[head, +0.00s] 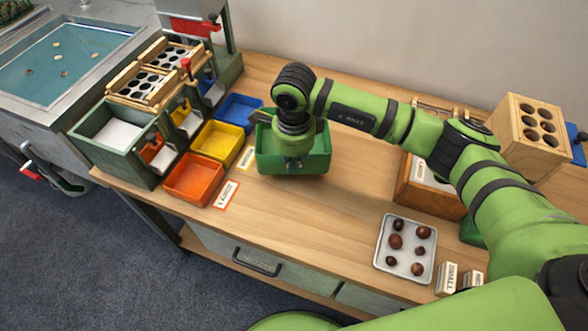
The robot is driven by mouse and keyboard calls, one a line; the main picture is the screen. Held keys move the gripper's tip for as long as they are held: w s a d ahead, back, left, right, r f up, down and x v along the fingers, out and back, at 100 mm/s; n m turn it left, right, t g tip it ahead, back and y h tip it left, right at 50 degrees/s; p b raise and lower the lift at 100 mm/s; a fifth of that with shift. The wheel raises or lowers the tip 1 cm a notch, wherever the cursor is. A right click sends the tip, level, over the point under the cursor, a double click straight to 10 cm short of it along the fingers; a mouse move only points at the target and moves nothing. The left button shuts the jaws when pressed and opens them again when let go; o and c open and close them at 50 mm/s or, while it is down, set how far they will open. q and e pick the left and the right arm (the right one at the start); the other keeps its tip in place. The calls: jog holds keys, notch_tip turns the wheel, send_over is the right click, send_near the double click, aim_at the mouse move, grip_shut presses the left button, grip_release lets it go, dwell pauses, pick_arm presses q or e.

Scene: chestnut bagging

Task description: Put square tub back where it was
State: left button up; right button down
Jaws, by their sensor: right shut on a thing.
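A green square tub (318,160) is at the middle of the wooden bench, right of the yellow and blue tubs. My right gripper (293,162) reaches down at it from above and is shut on it. The wrist hides much of the tub's inside and the fingertips. I cannot tell whether the tub rests on the bench or hangs just above it. My left gripper is not in view.
An orange tub (194,180), a yellow tub (218,143) and a blue tub (238,112) stand in a row at left, beside a sorting machine (125,140). A tray (404,270) of several chestnuts lies front right. The bench between is clear.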

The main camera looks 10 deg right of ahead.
notch_tip(320, 180, down, 4)
jog(key=shift+r+p, duration=0.25)
jog(key=shift+p, duration=0.15)
jog(key=shift+f, duration=0.25)
jog(key=c, duration=1.4)
grip_release()
jog(key=shift+r, duration=0.5)
notch_tip(320, 180, up, 11)
jog(key=shift+s+r+b, duration=0.1)
jog(key=shift+r+b, duration=0.05)
jog(key=shift+b, duration=0.9)
